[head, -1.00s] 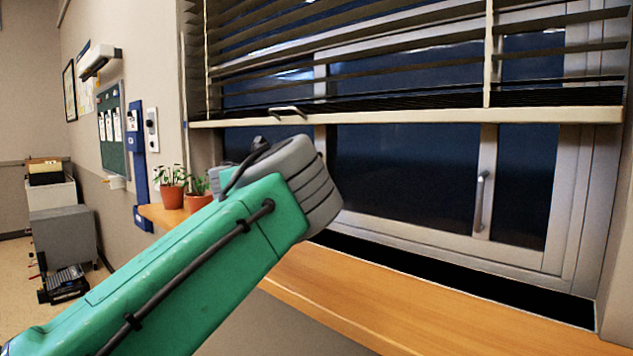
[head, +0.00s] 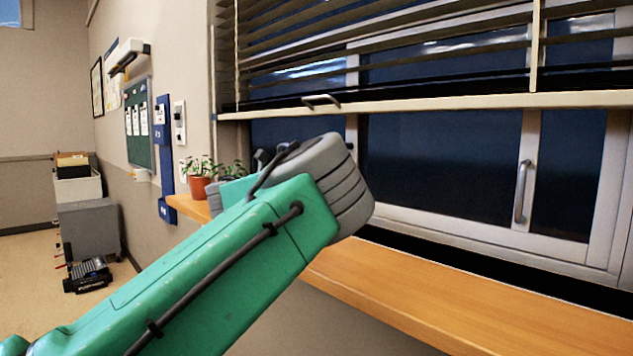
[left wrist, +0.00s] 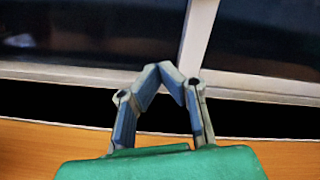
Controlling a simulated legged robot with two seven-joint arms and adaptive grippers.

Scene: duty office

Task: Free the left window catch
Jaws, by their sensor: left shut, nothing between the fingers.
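The window (head: 440,165) has dark panes in pale frames behind a half-raised blind. One upright metal catch (head: 522,190) shows on the frame at the right. I see no left catch; my arm covers the lower left part of the window in the head view. My right gripper is not in view.
The blind's bottom rail (head: 430,105) crosses above my wrist and carries a small handle (head: 322,100). A wooden sill (head: 450,295) runs below the window. Potted plants (head: 198,188) stand at its left end. The right part of the sill is clear.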

